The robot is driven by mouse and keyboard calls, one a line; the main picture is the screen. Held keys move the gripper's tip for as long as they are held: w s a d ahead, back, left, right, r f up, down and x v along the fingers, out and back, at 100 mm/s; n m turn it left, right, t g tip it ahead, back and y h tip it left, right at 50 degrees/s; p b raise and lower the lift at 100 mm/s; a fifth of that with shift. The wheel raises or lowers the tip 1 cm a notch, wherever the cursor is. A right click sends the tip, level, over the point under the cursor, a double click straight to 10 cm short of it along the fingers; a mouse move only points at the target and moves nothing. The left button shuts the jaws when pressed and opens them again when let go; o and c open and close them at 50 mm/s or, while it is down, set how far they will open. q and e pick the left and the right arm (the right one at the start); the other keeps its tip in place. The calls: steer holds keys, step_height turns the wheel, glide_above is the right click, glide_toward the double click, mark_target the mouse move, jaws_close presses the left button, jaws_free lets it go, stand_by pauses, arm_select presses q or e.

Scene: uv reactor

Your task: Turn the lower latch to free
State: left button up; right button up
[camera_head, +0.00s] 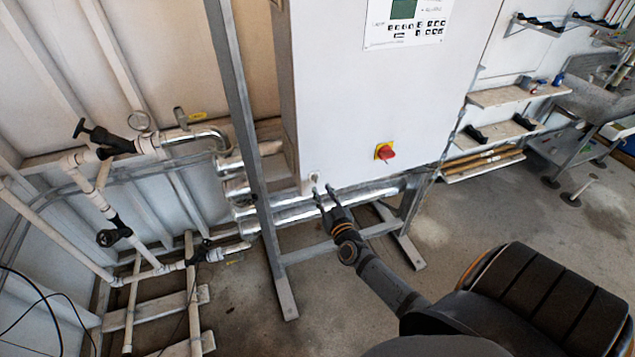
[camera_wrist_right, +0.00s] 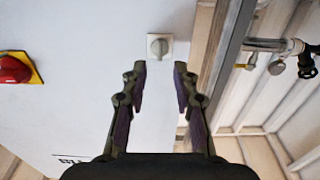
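The lower latch (camera_head: 314,177) is a small round grey knob on a pale square plate at the bottom left corner of the white cabinet door (camera_head: 350,110). In the right wrist view the latch (camera_wrist_right: 158,46) lies just beyond my fingertips, centred between them, with its slim grip part upright in the picture. My right gripper (camera_head: 322,191) reaches up to the cabinet's lower edge from below right. In the wrist view the right gripper (camera_wrist_right: 160,68) is open, its two fingers apart with nothing between them. The fingertips appear short of the latch. My left gripper is not in view.
A red knob on a yellow plate (camera_head: 385,152) sits on the door right of the latch. A grey metal frame post (camera_head: 245,120) stands close left of the cabinet. Steel tubes (camera_head: 300,212) run beneath it. Pipes with black valves (camera_head: 105,138) are at left.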

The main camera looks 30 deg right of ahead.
steer(key=x, duration=0.5)
steer(key=shift+w+f+b, duration=0.1)
steer(key=shift+w+b, duration=0.25)
steer(key=shift+c, duration=0.5)
jaws_close()
